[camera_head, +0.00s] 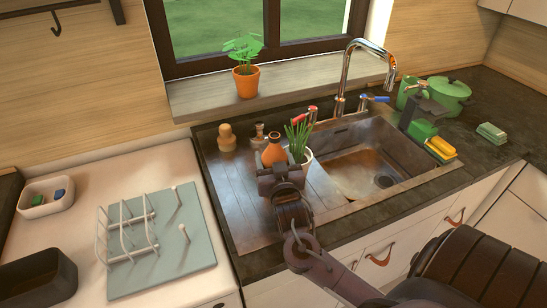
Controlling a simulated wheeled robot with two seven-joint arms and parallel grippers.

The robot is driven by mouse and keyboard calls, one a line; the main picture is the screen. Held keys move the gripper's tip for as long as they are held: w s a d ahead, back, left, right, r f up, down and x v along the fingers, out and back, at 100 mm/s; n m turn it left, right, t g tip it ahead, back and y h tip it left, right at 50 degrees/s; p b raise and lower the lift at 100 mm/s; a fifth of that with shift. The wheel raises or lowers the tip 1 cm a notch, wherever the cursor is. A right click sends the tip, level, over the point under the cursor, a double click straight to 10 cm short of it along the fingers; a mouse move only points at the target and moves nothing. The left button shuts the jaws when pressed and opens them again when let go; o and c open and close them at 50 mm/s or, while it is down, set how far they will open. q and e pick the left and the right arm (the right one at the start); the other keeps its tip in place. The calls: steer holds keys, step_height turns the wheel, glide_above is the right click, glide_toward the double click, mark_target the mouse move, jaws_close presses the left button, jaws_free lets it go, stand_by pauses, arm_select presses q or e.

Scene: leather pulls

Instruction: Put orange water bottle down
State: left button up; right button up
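The orange water bottle (274,152) is upright over the left drainboard side of the sink, left of a green potted plant. Its lower part is hidden behind my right gripper (279,172), which reaches in from the bottom right. The gripper is right at the bottle, but its own body hides the fingertips, so I cannot tell whether they are closed on it. I also cannot tell whether the bottle's base touches the metal drainboard (236,205). My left gripper is not in view.
The green plant (299,140) stands close right of the bottle. A wooden figure-like item (227,138) and a small bottle (260,134) stand behind. The sink basin (362,170) and faucet (357,70) are right. A dish rack (150,240) lies left. The drainboard's left part is clear.

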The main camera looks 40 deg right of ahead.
steer(key=shift+f, duration=0.2)
steer(key=o, duration=1.2)
steer(key=shift+r, duration=0.25)
steer(key=b+v, duration=0.2)
steer(key=v, duration=1)
